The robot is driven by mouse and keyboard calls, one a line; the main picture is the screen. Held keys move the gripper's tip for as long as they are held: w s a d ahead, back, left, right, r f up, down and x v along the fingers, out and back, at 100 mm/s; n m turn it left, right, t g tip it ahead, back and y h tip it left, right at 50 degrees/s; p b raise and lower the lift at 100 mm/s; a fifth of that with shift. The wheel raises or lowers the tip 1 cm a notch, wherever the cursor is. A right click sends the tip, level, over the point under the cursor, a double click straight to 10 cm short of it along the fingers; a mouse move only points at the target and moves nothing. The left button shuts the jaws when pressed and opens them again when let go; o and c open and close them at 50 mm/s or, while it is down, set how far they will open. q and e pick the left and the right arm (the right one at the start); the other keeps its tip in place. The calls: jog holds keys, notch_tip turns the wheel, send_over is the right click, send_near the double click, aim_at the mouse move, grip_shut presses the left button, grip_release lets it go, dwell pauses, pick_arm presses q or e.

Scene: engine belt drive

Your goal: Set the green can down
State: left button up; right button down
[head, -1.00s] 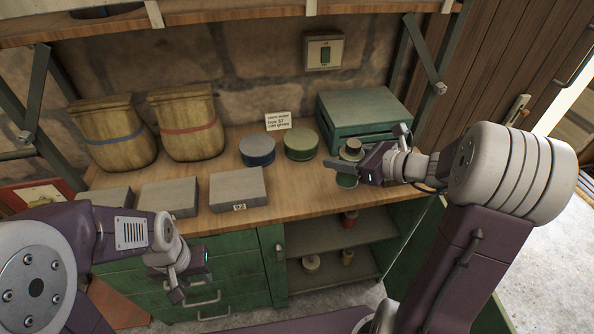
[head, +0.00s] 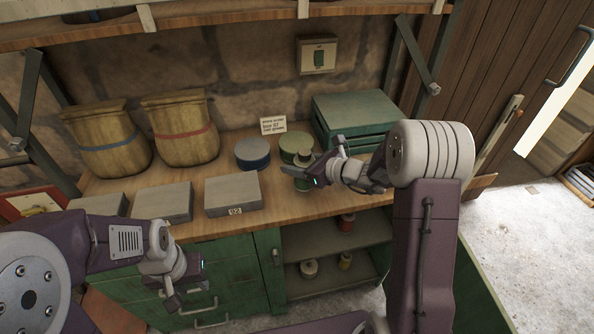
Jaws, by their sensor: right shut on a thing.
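The green can (head: 303,184) is in my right gripper (head: 301,171), in the head view. The fingers are shut around its middle and hide part of it; its pale top shows above them and its green lower part below. The can looks about upright, over the right half of the wooden bench top (head: 265,216), just in front of the round green tin. I cannot tell whether its base touches the wood. My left gripper (head: 172,301) hangs in front of the green drawers, away from the can; its finger opening cannot be made out.
A round green tin (head: 296,145) and a blue one (head: 253,153) stand behind the can. A teal box (head: 355,118) is at the back right. Grey boxes (head: 232,193) line the front left, with sacks (head: 180,130) behind. Bare wood lies around the can's front.

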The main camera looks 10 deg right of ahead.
notch_tip(320, 180, down, 3)
jog(key=shift+w+r, duration=0.1)
jog(key=shift+r, duration=0.05)
jog(key=shift+b, duration=0.3)
jog(key=c, duration=0.6)
grip_release()
